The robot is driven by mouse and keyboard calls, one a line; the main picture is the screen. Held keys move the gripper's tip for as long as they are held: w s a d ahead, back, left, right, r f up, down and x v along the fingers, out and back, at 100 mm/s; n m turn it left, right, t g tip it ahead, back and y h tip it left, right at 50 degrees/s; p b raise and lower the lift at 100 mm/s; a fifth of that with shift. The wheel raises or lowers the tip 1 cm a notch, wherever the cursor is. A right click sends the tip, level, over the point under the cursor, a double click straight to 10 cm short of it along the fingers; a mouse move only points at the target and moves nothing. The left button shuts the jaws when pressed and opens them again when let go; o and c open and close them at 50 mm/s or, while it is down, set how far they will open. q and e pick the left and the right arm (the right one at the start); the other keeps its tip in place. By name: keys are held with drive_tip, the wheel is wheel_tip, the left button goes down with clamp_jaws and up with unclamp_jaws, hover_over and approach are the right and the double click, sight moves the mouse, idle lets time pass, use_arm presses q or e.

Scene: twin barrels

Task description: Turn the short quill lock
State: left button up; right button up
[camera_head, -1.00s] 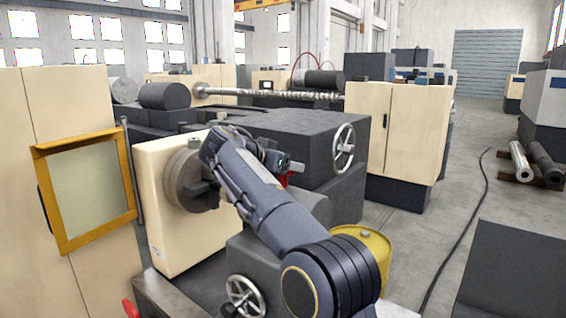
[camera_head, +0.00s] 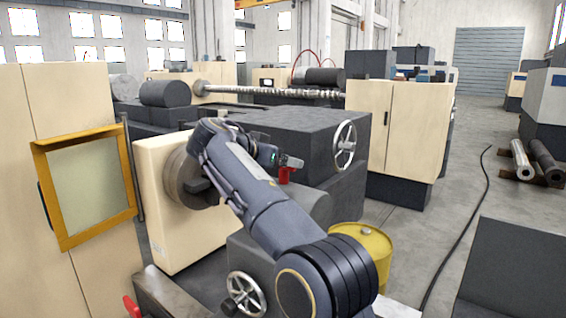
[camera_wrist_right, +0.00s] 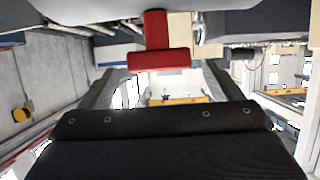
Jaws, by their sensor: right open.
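The red T-shaped lock handle (camera_wrist_right: 158,62) shows in the wrist view, its stem upright and its crossbar level. In the head view a small part of the red handle (camera_head: 285,175) shows just below my right gripper (camera_head: 294,162), on the dark machine body. In the wrist view my right gripper (camera_wrist_right: 161,75) is open, with one dark finger on each side of the crossbar and gaps on both sides. I cannot tell how deep the handle sits between the fingers. My left gripper is not in view.
The chuck (camera_head: 190,182) and cream headstock (camera_head: 165,225) stand left of my right arm. Handwheels stand behind (camera_head: 344,146) and low in front (camera_head: 245,294). A yellow barrel (camera_head: 373,252) is to the right. Another red lever (camera_head: 131,307) shows at the bottom left.

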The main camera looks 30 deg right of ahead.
drive_tip(key=v, duration=0.5)
drive_tip(key=shift+a+f, duration=0.1)
idle(0.4)
